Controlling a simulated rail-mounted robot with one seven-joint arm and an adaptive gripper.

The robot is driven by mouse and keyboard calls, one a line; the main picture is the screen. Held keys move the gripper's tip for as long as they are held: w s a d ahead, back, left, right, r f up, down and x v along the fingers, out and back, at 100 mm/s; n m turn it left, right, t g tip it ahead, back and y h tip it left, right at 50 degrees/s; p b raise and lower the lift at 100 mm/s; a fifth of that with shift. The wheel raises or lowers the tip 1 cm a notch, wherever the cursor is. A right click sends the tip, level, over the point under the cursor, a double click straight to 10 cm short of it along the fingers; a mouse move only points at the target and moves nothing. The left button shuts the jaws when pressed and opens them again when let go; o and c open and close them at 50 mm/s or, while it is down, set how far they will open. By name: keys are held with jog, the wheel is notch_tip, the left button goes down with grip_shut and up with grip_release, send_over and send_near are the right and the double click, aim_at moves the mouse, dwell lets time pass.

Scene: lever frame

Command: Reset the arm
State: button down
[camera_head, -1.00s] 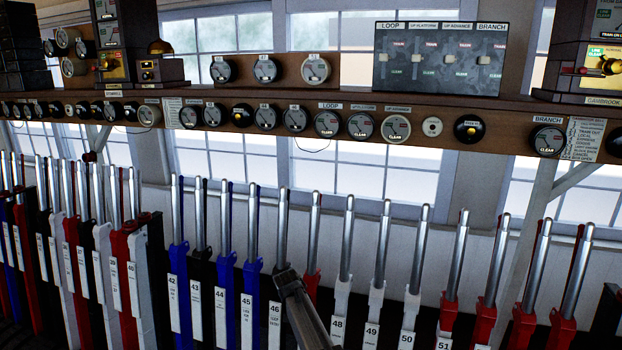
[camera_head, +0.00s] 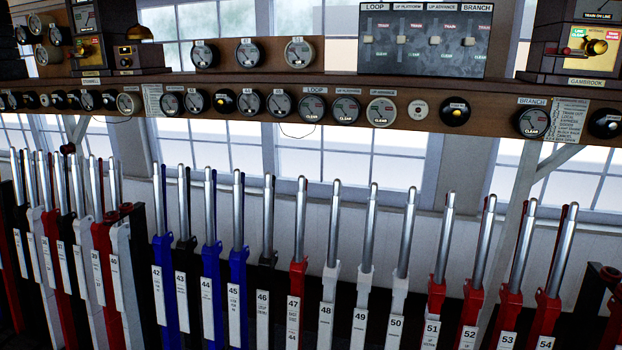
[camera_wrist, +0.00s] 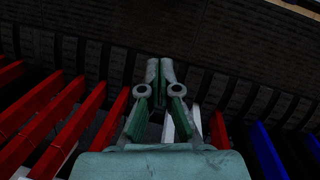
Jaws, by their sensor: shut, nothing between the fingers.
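My gripper (camera_wrist: 163,92) shows in the wrist view with its two fingers together and nothing between them. It does not show in the head view. Behind it in the wrist view are red levers (camera_wrist: 45,120), a pale lever (camera_wrist: 187,120) partly hidden by the fingers, and blue levers (camera_wrist: 268,150) at the right. I cannot tell whether the gripper touches any of them. In the head view the lever row runs across, with blue lever 42 (camera_head: 163,265), red lever 47 (camera_head: 297,290), white lever 49 (camera_head: 364,285) and red lever 52 (camera_head: 474,300).
A wooden shelf (camera_head: 300,90) with round dials runs above the levers. On it stand a grey switch panel (camera_head: 425,40) and a brass-fronted instrument (camera_head: 590,45) at the right. Windows are behind. The levers stand close together, with narrow gaps.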

jog(key=s+d+g+y, duration=0.1)
jog(key=s+g, duration=0.2)
jog(key=s, duration=1.6)
jog(key=shift+d+g+b, duration=0.35)
jog(key=shift+d+g, duration=0.05)
